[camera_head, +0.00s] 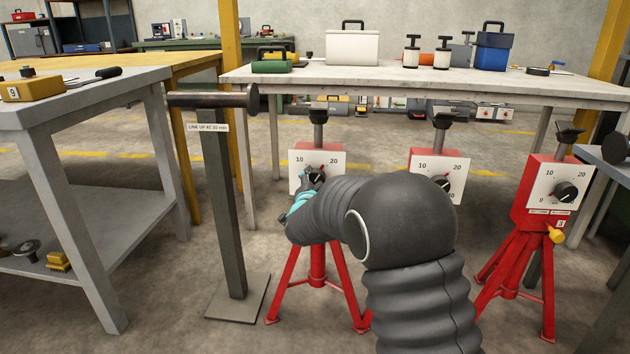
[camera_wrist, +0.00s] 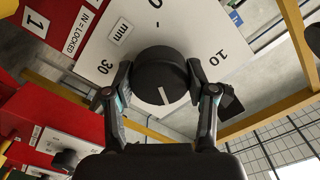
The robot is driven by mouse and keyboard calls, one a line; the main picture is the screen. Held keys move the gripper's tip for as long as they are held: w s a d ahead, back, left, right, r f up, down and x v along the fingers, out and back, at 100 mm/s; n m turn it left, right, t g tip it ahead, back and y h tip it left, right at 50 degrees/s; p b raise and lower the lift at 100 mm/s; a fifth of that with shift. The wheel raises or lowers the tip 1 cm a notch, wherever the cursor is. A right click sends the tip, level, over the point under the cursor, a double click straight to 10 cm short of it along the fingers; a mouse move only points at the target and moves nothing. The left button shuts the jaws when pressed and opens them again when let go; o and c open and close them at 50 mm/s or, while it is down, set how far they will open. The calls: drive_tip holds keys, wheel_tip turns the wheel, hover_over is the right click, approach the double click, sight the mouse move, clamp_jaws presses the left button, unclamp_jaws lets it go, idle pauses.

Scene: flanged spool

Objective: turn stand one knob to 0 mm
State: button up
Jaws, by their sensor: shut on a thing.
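The black knob (camera_wrist: 160,82) of stand one sits on a white dial plate (camera_wrist: 185,28), on a red body marked 1 (camera_wrist: 35,24). In the wrist view the plate shows 0 at the top, 10 at the right and 30 at the left. The knob's white line points down in the picture, away from the 0. My gripper (camera_wrist: 160,68) is shut on the knob, one finger on each side. In the head view my gripper (camera_head: 303,194) is at the left red stand's dial (camera_head: 300,158), and partly covers it.
Two more red stands with dials stand to the right, the middle one (camera_head: 425,160) partly behind my arm and the far one (camera_head: 540,185) clear. A grey post (camera_head: 222,190) with a horizontal bar stands left of stand one. A long table (camera_head: 370,82) is behind.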

drive_tip(key=n+p, duration=0.1)
drive_tip(key=n, duration=0.3)
drive_tip(key=shift+n, duration=0.3)
drive_tip(key=n+p, duration=0.2)
drive_tip(key=n, duration=0.2)
drive_tip(key=shift+n, duration=0.3)
drive_tip(key=n+p, duration=0.2)
drive_tip(key=n, duration=0.2)
drive_tip(key=shift+n, duration=0.3)
drive_tip(key=n+p, duration=0.2)
drive_tip(key=n, duration=0.2)
drive_tip(key=shift+n, duration=0.3)
drive_tip(key=n+p, duration=0.1)
drive_tip(key=n, duration=0.2)
drive_tip(key=shift+n+p, duration=0.3)
drive_tip(key=shift+p, duration=0.05)
drive_tip(key=n+p, duration=0.1)
drive_tip(key=n, duration=0.2)
drive_tip(key=shift+n+p, duration=0.3)
drive_tip(key=n+p, duration=0.1)
drive_tip(key=n, duration=0.2)
drive_tip(key=shift+n, duration=0.3)
drive_tip(key=shift+n+p, duration=0.75)
drive_tip(key=shift+n, duration=1.15)
